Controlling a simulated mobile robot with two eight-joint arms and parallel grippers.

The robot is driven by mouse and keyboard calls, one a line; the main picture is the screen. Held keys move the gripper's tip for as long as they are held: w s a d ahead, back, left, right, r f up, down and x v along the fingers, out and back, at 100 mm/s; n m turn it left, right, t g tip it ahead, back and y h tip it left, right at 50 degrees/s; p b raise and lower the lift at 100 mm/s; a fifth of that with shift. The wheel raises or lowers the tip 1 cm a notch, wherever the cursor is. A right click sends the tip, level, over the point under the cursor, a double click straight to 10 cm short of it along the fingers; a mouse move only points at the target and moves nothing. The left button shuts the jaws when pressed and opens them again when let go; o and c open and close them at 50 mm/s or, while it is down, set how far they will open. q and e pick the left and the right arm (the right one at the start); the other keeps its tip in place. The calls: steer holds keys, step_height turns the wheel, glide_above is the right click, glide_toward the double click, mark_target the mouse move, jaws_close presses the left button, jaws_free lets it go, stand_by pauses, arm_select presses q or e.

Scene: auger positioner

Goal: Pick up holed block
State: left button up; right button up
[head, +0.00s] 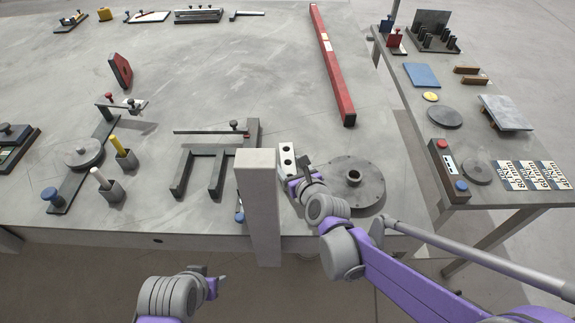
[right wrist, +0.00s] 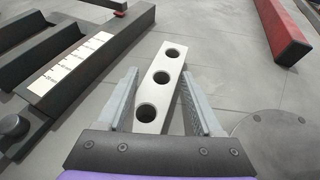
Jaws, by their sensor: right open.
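The holed block is a pale bar with three dark round holes. In the head view the holed block (head: 287,159) lies on the grey table, partly hidden behind my right gripper (head: 301,181). In the right wrist view the holed block (right wrist: 175,50) runs lengthwise between the two fingers of my right gripper (right wrist: 166,98). The fingers are open, one on each side of the block, with a gap showing on the right. I cannot tell how far above the table the fingertips are. My left arm (head: 178,296) shows at the bottom of the head view, but its fingertips are not clear.
A dark fixture frame (head: 215,160) stands left of the block. A round grey disc (head: 357,185) with a central hub lies close on the right. A red beam (head: 331,65) lies farther back. A side table (head: 455,105) holds several parts. The table's middle is mostly clear.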

steer(key=shift+s+f, duration=0.1)
jaws_close()
stand_by(0.7)
